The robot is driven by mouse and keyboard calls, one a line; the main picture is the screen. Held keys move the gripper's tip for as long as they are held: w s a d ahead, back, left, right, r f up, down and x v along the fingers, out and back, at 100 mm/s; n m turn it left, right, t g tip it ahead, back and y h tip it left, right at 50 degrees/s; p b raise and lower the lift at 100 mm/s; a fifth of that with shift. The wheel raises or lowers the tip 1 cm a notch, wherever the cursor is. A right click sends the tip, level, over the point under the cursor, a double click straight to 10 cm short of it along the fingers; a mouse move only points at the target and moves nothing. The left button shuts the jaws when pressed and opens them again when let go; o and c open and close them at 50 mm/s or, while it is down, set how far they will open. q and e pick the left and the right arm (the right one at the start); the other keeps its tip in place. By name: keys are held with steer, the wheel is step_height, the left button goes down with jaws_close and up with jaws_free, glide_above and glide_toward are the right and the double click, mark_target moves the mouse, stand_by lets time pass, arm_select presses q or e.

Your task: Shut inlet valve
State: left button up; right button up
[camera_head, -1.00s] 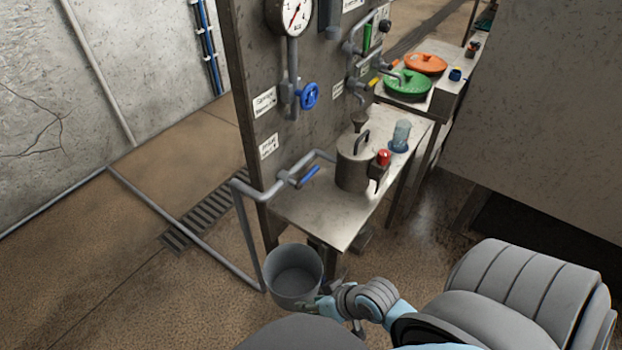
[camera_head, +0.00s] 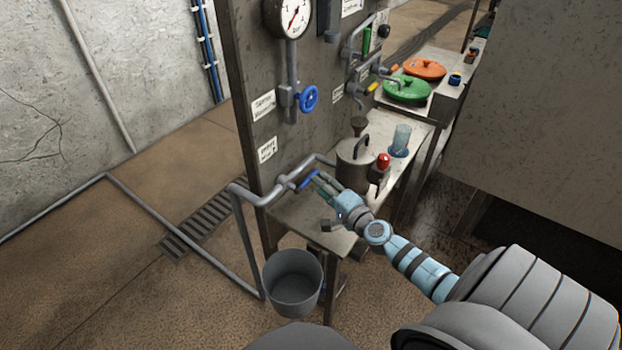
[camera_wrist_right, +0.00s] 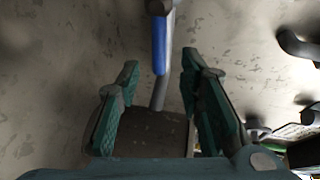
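A grey pipe (camera_head: 262,200) runs along the panel's foot and carries a valve with a blue lever handle (camera_head: 309,180), above the front of the metal table. The small white label (camera_head: 267,149) above this pipe is too blurred to read surely. My right gripper (camera_head: 322,181) is at the lever's near end, coming from the right. In the right wrist view the gripper (camera_wrist_right: 157,88) has its fingers spread, with the blue lever (camera_wrist_right: 160,45) straight ahead, in line with the gap. I cannot tell whether they touch. My left gripper is not in view.
A blue handwheel (camera_head: 309,98) and a gauge (camera_head: 291,17) are on the panel (camera_head: 258,70) above. A lidded pot (camera_head: 354,163), a red-topped item (camera_head: 383,161) and a clear cup (camera_head: 401,138) stand close behind my gripper. A grey bucket (camera_head: 294,283) is below the table's front.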

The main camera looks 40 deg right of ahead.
mark_target(311, 175)
steer(key=w, duration=0.2)
steer(key=w+f+b, duration=0.1)
steer(key=w, duration=0.2)
steer(key=shift+w+d+f, duration=0.25)
steer(key=shift+w+d, duration=0.05)
steer(key=shift+w+b, duration=0.35)
steer(key=shift+w, duration=0.05)
steer(key=shift+r, duration=0.1)
jaws_close()
